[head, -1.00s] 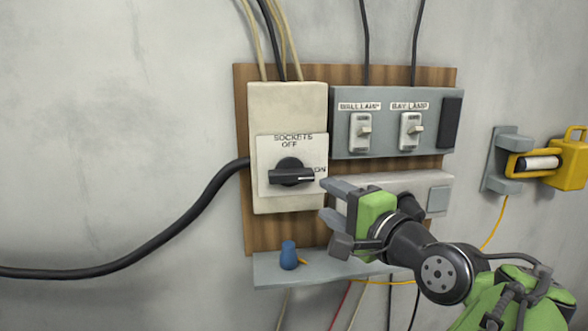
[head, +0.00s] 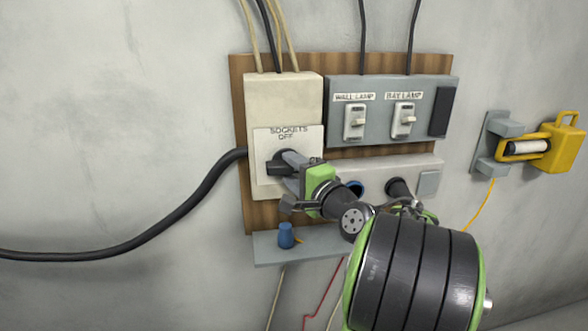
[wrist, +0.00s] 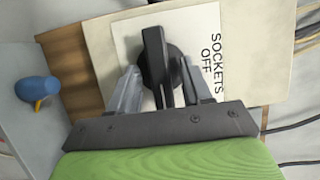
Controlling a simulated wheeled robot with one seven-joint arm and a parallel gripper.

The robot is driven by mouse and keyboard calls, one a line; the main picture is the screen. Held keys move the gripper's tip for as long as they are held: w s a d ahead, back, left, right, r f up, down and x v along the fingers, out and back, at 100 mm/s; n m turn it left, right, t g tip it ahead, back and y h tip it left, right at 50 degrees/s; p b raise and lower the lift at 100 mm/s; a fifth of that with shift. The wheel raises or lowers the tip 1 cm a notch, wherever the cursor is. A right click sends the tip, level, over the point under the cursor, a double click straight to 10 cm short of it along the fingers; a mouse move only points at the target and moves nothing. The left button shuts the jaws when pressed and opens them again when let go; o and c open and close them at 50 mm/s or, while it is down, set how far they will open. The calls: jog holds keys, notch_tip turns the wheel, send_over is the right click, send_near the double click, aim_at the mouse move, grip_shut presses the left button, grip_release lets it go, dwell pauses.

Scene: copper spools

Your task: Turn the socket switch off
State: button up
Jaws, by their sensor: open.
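The black rotary socket switch (head: 277,167) sits on a white plate (head: 262,138) marked SOCKETS OFF, on a cream box at the left of the board. Its handle lies level, at a right angle to the direction of the OFF mark. The ON mark is hidden behind my gripper. My gripper (head: 300,172) is open and reaches in from the right at the switch. In the wrist view, the fingers (wrist: 160,72) stand on either side of the switch handle (wrist: 154,55), with visible gaps; contact cannot be told.
A grey box with wall lamp (head: 355,121) and bay lamp (head: 404,119) switches is up right. A small shelf (head: 265,250) below holds a blue object (head: 286,235). A yellow padlock-like piece (head: 560,148) is on the wall at right. A black cable (head: 190,215) runs left.

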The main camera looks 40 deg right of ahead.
grip_shut()
